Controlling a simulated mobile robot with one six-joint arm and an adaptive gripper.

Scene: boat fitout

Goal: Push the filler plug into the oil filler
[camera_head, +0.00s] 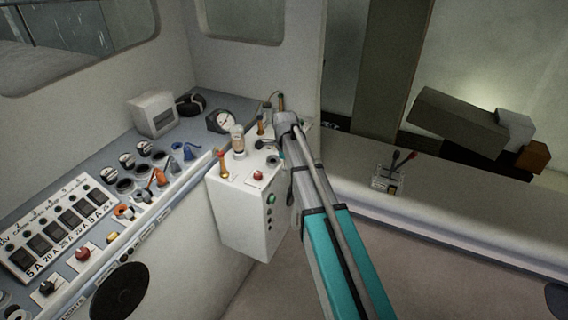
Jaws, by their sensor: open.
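A white box unit (248,215) stands at the corner of the console. On its top are a clear cylinder with a pale cap (238,139), a red-and-brass upright piece (223,164) and a red button (258,175). I cannot tell for sure which small fitting is the filler plug or the oil filler. My gripper (266,144) is open, a small dark shape over the back right of the box top, at the end of my arm. I see nothing held in it. My arm hides the right edge of the box.
A grey console (104,178) with gauges, switches and coloured levers runs along the left. A white instrument box (153,113) and a round gauge (220,121) stand behind. A long pale ledge (460,195) with a small lever unit (387,179) lies right. Floor in front is clear.

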